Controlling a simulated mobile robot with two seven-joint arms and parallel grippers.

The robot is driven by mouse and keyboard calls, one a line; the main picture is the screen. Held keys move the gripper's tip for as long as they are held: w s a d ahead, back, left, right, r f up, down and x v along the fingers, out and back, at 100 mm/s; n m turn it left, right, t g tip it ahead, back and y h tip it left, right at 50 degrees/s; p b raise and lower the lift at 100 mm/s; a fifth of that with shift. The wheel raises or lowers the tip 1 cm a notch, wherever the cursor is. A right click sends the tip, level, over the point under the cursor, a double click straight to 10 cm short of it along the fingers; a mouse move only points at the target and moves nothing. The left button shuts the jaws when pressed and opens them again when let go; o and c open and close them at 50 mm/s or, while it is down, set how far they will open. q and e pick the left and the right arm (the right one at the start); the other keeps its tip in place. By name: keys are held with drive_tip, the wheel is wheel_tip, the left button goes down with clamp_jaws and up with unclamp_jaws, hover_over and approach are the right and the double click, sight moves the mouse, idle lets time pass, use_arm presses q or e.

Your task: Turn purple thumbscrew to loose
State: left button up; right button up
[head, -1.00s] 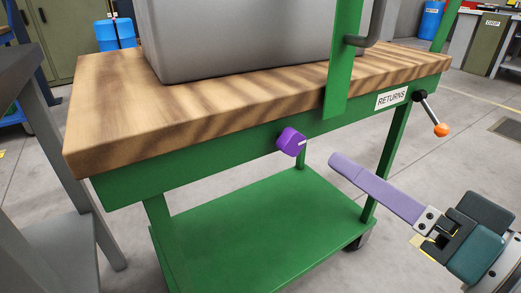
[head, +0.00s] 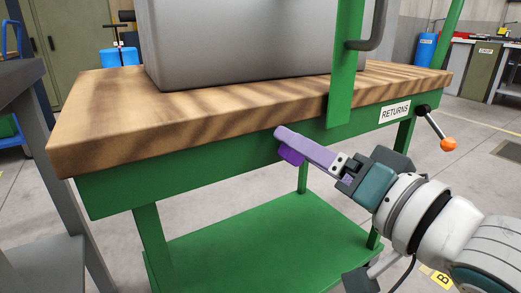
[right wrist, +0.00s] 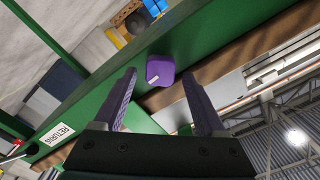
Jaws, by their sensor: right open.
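The purple thumbscrew (head: 291,155) sits on the green front rail of the cart, below the wooden top. In the head view it is partly hidden by my right gripper (head: 285,138), whose lilac fingers reach in from the right. In the right wrist view the thumbscrew (right wrist: 160,68) shows as a rounded block with a small white mark. My right gripper (right wrist: 160,78) is open there, with one finger on each side of the thumbscrew. The tips appear close to it; I cannot tell whether they touch. My left gripper is not in view.
A grey bin (head: 240,45) stands on the wooden top (head: 110,135). A green upright (head: 343,70) rises from the cart. A lever with an orange knob (head: 447,144) sticks out at right, near the RETURNS label (head: 394,112). A green lower shelf (head: 260,250) lies below.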

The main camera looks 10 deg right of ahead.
drive_tip(key=shift+c, duration=0.2)
clamp_jaws()
idle(0.3)
